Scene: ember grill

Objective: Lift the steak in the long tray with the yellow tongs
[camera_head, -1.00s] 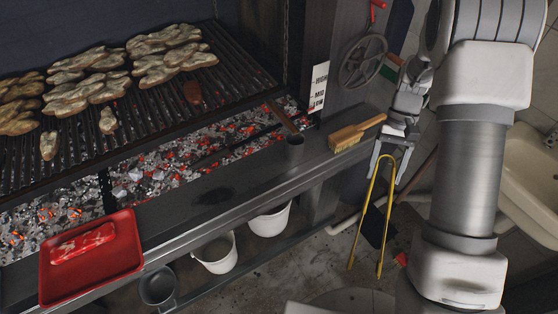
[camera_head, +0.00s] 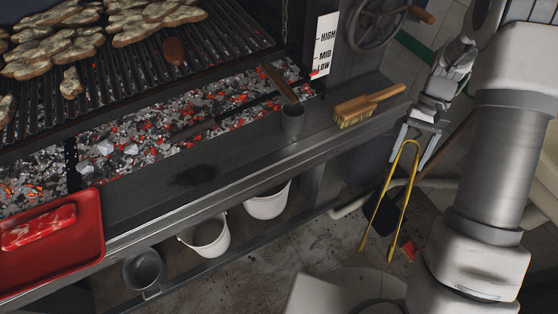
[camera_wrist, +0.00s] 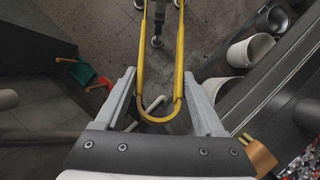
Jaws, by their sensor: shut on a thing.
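The yellow tongs (camera_head: 402,195) hang from my gripper (camera_head: 412,152) at the right of the head view, legs down and somewhat apart, over the floor. My gripper is shut on the tongs near their curved top. In the wrist view the bend of the tongs (camera_wrist: 158,119) lies between my two fingers (camera_wrist: 160,85), and their legs run out past the top edge. A raw red steak (camera_head: 38,227) lies in a red tray (camera_head: 60,268) at the lower left of the head view, far from the tongs. The tray's left end is cut off.
The grill (camera_head: 120,85) carries several browned pieces above glowing coals (camera_head: 180,130).

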